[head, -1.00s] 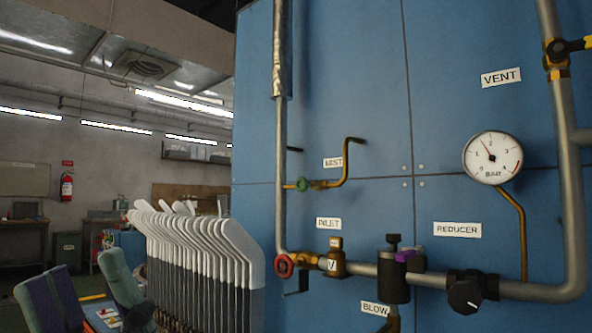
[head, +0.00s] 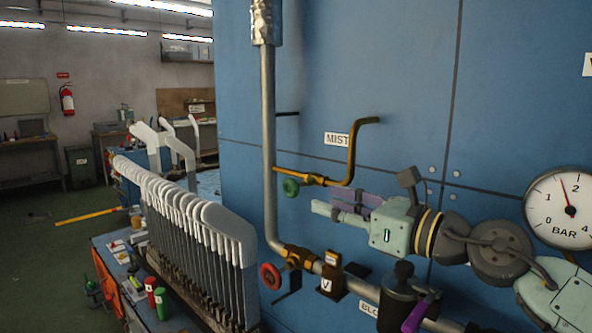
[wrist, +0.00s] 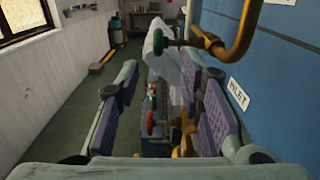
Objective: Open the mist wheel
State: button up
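The mist wheel is a small green handwheel (head: 291,187) on a thin brass branch of the vertical pipe, below the MIST label (head: 337,139). In the wrist view the green wheel (wrist: 170,43) shows ahead at the top, beyond the fingertips. My gripper (head: 337,207) is just right of the wheel and slightly lower in the head view, apart from it. The wrist view shows my gripper (wrist: 163,77) with its two purple-padded fingers spread wide and nothing between them. I cannot tell how far the wheel is turned.
A red handwheel (head: 270,276) on the inlet valve sits lower on the pipe. A bent brass pipe (head: 352,155) rises right of the wheel. A pressure gauge (head: 562,208) is at right. A row of white sock boards (head: 190,215) stands at left. The blue panel (head: 400,80) is behind.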

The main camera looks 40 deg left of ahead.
aim_at(299, 193)
jog(key=a+p, duration=0.1)
jog(key=a, duration=0.2)
jog(key=a+p, duration=0.1)
jog(key=a, duration=0.2)
jog(key=a+p, duration=0.1)
jog(key=a, duration=0.2)
jog(key=shift+w+a+r+p, duration=0.1)
jog(key=shift+w+a+p, duration=0.2)
jog(key=shift+p, duration=0.05)
jog(key=shift+a, duration=0.5)
jog(key=shift+c, duration=0.5)
grip_shut()
